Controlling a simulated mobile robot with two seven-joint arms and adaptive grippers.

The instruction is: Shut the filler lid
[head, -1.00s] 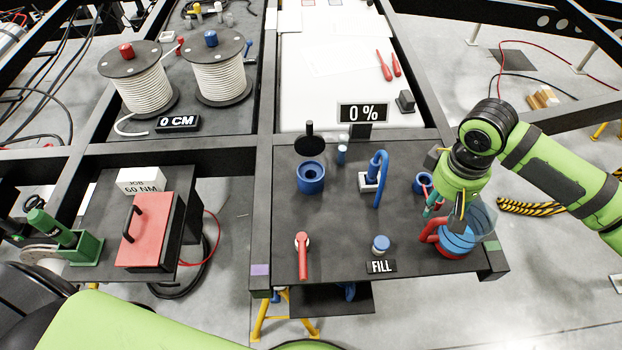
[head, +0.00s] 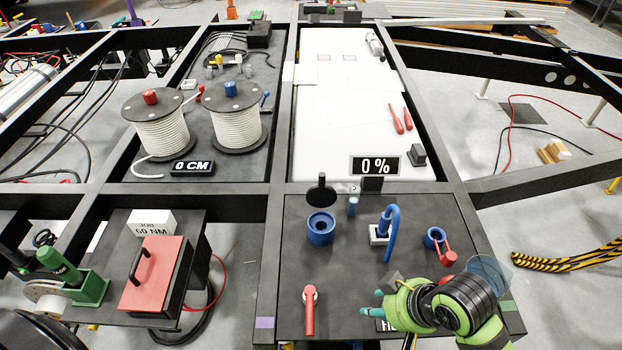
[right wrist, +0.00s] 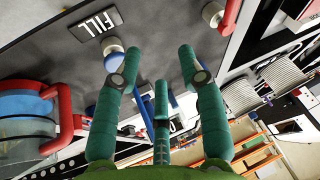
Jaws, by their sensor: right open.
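The blue filler neck (head: 320,229) stands on the dark panel in the head view. Its round black lid (head: 321,190) stands upright behind the neck, open, so the neck's mouth shows. My right gripper (head: 372,302) is over the front of the panel, to the right of and nearer than the filler, apart from it. In the right wrist view its green fingers (right wrist: 160,62) are spread with nothing between them. My left gripper is not in view.
A red lever (head: 310,308) lies front left on the panel. A blue pipe (head: 393,235) stands right of the filler. A clear jug (head: 490,272) is partly hidden by my right arm. The FILL sign (right wrist: 95,24) and blue-topped knob (right wrist: 115,58) are near my fingers. A "0 %" display (head: 376,166) stands behind.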

